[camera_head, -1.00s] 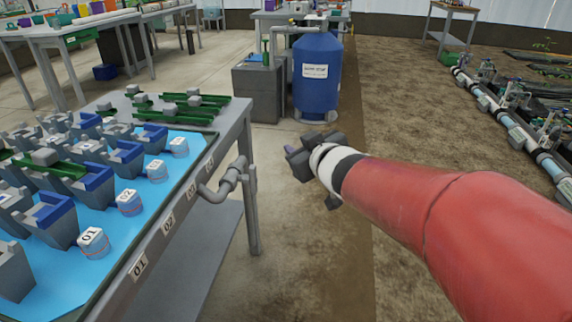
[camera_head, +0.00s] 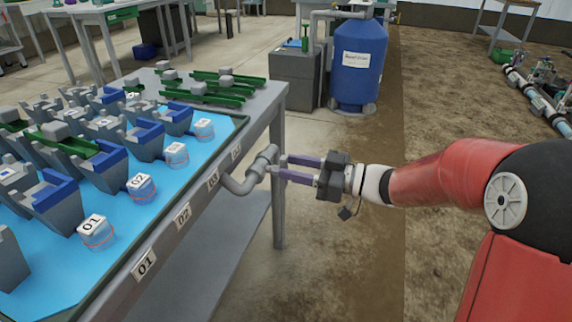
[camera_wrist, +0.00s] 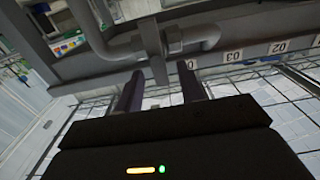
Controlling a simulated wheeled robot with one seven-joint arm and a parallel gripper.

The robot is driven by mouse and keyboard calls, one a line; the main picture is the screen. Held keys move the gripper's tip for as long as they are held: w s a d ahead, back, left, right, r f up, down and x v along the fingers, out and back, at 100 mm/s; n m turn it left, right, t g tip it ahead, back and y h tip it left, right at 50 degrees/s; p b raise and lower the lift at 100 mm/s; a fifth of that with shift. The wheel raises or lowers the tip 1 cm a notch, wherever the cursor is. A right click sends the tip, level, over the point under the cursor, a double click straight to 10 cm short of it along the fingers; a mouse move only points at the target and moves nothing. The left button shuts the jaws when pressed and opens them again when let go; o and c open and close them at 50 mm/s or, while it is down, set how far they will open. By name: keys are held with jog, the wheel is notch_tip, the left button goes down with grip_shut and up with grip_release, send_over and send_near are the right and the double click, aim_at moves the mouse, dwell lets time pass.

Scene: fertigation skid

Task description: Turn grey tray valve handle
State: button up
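The grey tray valve sits on a grey pipe (camera_head: 238,184) that comes out of the side of the tray table. Its flat grey handle (camera_wrist: 151,40) shows in the wrist view, sticking out from the pipe fitting (camera_wrist: 174,40). My gripper (camera_head: 280,167) is at the valve, coming in from the right in the head view, with its two fingers apart. In the wrist view my gripper (camera_wrist: 160,68) has one finger on each side of the handle's end, with gaps visible. In the head view the handle is mostly hidden by the fingers.
The tray table (camera_head: 205,200) stands at left with a blue tray (camera_head: 120,255) of grey and blue blocks and numbered jars. A blue tank (camera_head: 360,75) and a grey box (camera_head: 293,82) stand behind.

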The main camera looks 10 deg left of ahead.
jog(key=shift+w+a, duration=0.1)
jog(key=shift+a, duration=1.3)
grip_shut()
